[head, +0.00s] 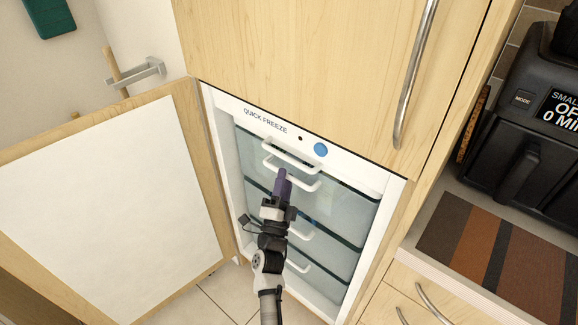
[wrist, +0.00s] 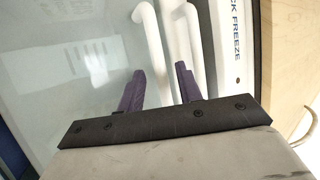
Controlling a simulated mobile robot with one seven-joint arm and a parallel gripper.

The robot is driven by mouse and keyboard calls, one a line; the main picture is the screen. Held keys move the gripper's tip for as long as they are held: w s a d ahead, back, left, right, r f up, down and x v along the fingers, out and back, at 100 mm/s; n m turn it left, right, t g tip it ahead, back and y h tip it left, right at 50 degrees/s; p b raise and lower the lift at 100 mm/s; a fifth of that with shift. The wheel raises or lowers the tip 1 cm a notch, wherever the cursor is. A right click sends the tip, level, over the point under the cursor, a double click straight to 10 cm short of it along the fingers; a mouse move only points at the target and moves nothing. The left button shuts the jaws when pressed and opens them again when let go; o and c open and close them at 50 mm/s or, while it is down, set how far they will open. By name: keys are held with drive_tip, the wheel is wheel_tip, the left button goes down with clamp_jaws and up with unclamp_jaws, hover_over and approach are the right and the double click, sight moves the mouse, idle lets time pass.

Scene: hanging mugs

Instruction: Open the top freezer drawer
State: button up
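The top freezer drawer (head: 348,202) is a translucent front just below the white "QUICK FREEZE" panel and looks shut. Two white handle bars, an upper one (head: 290,156) and a lower one (head: 304,186), lie close together near its top; I cannot tell if both belong to it. My gripper (head: 282,176) is at the lower bar and hides part of it. In the wrist view its purple fingers (wrist: 159,72) are open and apart. The lower bar (wrist: 150,45) runs between them, and the upper bar (wrist: 191,50) passes beside the right finger. Contact is not clear.
The freezer's wooden door (head: 110,200) stands wide open to the left. More drawers with white handles (head: 298,267) lie below. A closed wooden cabinet (head: 310,60) is above. A counter with a black appliance (head: 525,130) and striped mat (head: 500,250) is at right.

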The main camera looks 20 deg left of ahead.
drive_tip(key=shift+w+r, duration=0.1)
drive_tip(key=shift+r, duration=0.05)
drive_tip(key=shift+c, duration=0.2)
clamp_jaws()
drive_tip(key=shift+a, duration=0.1)
